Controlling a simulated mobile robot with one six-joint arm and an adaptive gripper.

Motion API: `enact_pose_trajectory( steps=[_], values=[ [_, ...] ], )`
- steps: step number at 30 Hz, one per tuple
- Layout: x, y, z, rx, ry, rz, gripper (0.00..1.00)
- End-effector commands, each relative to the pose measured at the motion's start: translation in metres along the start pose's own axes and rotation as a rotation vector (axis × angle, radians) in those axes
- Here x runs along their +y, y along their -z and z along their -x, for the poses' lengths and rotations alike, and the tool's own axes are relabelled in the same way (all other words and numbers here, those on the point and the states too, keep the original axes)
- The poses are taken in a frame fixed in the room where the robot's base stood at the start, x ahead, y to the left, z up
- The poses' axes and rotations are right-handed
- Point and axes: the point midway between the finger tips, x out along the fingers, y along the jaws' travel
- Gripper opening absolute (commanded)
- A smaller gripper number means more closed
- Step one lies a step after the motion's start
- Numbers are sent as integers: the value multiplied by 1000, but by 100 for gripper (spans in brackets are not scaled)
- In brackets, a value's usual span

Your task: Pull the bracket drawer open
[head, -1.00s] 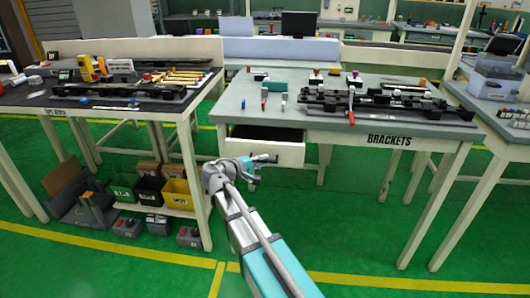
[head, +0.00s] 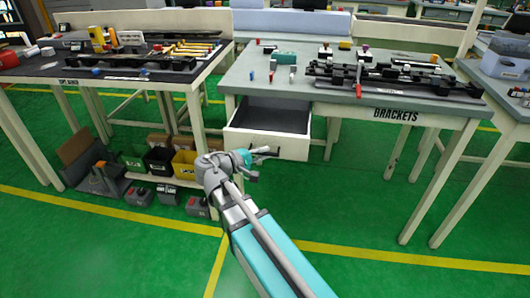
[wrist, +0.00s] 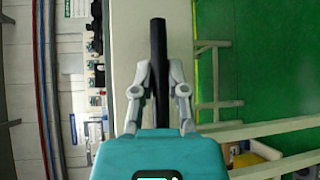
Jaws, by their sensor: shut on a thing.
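The bracket drawer (head: 292,147) is a pale drawer with a dark inside, under the left part of the table labelled BRACKETS. It stands partly open, and its interior looks empty. My gripper (head: 264,153) is at the drawer front in the head view. In the wrist view, the fingers of my gripper (wrist: 158,72) are closed around a dark bar handle (wrist: 158,38). The part of the handle between the fingers is partly hidden.
The brackets table (head: 345,103) carries small parts and a dark fixture. A second workbench (head: 100,78) stands to the left, with yellow (head: 184,164) and black bins on its low shelf. Green floor in front of the drawer is clear apart from my arm.

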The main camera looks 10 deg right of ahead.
Motion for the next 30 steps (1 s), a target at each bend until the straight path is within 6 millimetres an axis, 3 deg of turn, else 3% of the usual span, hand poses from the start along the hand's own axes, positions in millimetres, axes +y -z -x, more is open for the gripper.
enact_pose_trajectory(
  steps=[2, 3, 8, 30],
  values=[
    [0, 3, 0, 6, 0, 0, 0],
    [0, 3, 0, 6, 0, 0, 24],
    [0, 2, -1, 4, 0, 0, 54],
    [0, 1, -2, 1, 0, 0, 54]
  ],
)
